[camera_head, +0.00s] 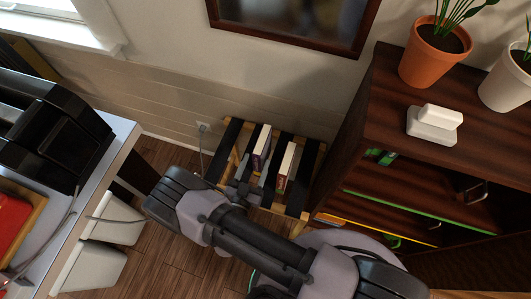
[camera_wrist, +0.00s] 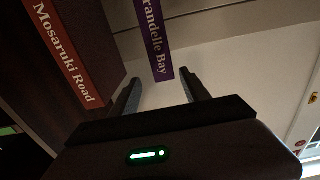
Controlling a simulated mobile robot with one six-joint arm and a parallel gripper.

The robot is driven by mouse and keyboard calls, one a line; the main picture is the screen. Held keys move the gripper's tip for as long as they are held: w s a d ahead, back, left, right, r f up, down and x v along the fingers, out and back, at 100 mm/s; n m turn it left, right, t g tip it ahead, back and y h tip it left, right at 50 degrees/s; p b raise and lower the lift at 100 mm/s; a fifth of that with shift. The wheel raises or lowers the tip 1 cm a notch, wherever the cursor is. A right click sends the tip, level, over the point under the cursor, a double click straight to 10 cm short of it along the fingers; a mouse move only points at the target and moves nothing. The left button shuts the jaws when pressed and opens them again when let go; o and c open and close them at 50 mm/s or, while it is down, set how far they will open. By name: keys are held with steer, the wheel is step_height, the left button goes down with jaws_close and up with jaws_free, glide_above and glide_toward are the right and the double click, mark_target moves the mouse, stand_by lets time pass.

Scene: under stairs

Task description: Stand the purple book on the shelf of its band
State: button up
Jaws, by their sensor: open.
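The purple book (camera_wrist: 157,38) shows its spine in the wrist view, lettered "...randelle Bay", with the start cut off. In the head view it appears to be the left of two upright books (camera_head: 261,148) on a low wooden rack. My gripper (camera_wrist: 160,88) is open and empty. Its two fingers point toward the purple spine, which lies ahead between their lines; whether they touch is unclear. In the head view my gripper (camera_head: 248,182) is close to the front of that book. The dark bookcase (camera_head: 340,160) stands at right, with a green band (camera_head: 420,211) and a yellow-orange band (camera_head: 375,232) on shelf edges.
A red book (camera_wrist: 65,55), lettered "Mosaruki Road", stands beside the purple one; it also shows in the head view (camera_head: 282,178). Plant pots (camera_head: 435,55) and a white object (camera_head: 434,124) stand on the bookcase. A desk (camera_head: 115,140) is at left. Wooden floor shows between.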

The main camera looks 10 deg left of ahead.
mark_target(262, 141)
steer(key=w+b, duration=0.1)
steer(key=w, duration=0.2)
steer(key=shift+w+d, duration=0.15)
steer(key=shift+w, duration=0.2)
steer(key=w+b, duration=0.2)
steer(key=w, duration=0.3)
steer(key=shift+w+f+b, duration=0.15)
steer(key=shift+f+b, duration=0.2)
steer(key=shift+b, duration=0.05)
steer(key=shift+r, duration=0.1)
jaws_close()
stand_by(0.4)
